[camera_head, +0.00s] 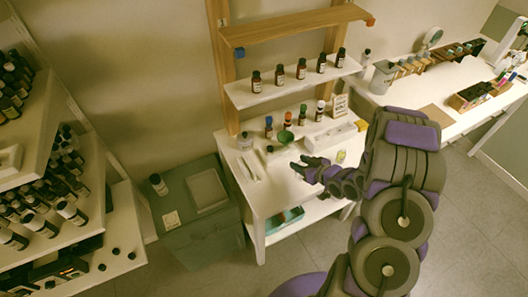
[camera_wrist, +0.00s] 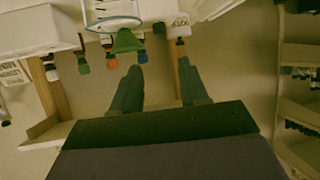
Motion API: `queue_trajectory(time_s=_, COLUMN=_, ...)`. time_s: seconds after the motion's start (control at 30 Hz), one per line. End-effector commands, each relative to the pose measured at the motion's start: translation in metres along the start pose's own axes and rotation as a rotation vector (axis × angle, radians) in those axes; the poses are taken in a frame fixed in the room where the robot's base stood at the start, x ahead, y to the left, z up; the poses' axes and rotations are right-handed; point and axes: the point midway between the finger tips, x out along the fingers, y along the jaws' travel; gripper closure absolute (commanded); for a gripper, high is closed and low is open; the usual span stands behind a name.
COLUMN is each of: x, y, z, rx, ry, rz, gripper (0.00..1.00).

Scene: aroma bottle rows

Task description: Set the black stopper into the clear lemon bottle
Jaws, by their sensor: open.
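My gripper (camera_head: 308,168) is above the front part of the white worktable, its two dark fingers apart. The open fingers also show in the wrist view (camera_wrist: 160,78), with nothing between them. A small clear bottle with a yellow-green label (camera_head: 341,156), which looks like the lemon bottle, stands on the table to the right of my gripper, close to my arm. Its mouth is too small to make out. I cannot pick out the black stopper for certain; a small dark-topped item (camera_head: 270,149) is on the table left of the gripper.
Several colour-capped bottles line the table's back, including a blue-capped one (camera_head: 269,126). Brown bottles stand on the shelf (camera_head: 265,96) above. A white tray (camera_head: 330,135) lies back right.

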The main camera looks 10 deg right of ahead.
Motion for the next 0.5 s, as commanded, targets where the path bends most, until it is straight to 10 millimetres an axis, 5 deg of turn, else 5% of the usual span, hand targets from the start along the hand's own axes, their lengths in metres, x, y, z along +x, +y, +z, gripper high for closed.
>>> queue_trajectory(time_s=0.5, x=0.089, y=-0.002, z=0.000, rx=-0.002, ry=0.005, rz=-0.005, gripper=0.56)
